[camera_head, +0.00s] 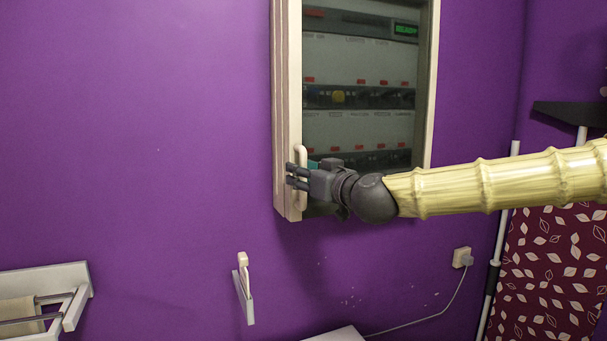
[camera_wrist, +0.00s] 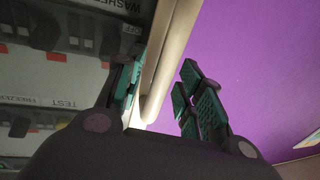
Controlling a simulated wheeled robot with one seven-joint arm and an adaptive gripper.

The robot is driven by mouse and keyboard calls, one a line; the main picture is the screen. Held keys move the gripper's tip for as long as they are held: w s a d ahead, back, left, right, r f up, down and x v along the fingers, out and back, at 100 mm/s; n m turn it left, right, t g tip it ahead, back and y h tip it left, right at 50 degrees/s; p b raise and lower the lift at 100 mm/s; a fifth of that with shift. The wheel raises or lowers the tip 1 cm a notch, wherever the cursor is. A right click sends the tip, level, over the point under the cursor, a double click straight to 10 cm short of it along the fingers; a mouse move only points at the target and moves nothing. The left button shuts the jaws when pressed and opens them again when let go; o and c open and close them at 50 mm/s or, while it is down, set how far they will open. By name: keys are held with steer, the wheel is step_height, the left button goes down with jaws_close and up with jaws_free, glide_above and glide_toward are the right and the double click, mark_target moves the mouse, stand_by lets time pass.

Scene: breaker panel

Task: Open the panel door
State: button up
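The breaker panel (camera_head: 279,100) hangs on the purple wall, with a pale frame and a door (camera_head: 293,80) with a dark glass pane. Breaker rows show through the pane. The door looks shut or nearly so; I cannot tell if there is a gap. A pale vertical handle (camera_head: 301,153) is at the door's lower left. My gripper (camera_head: 297,177) is at the handle's lower part. In the wrist view, the handle (camera_wrist: 168,65) runs between the spread fingers of my gripper (camera_wrist: 160,97), with space on the right finger's side. Contact on the left finger's side is unclear.
A black shelf (camera_head: 568,114) is at the right, above a leaf-patterned red surface (camera_head: 553,265). A wall socket (camera_head: 462,257) with a cord is below the panel. A white rack (camera_head: 62,283) is at the lower left. The wall left of the panel is clear.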

jaws_close()
steer(key=shift+s, duration=0.1)
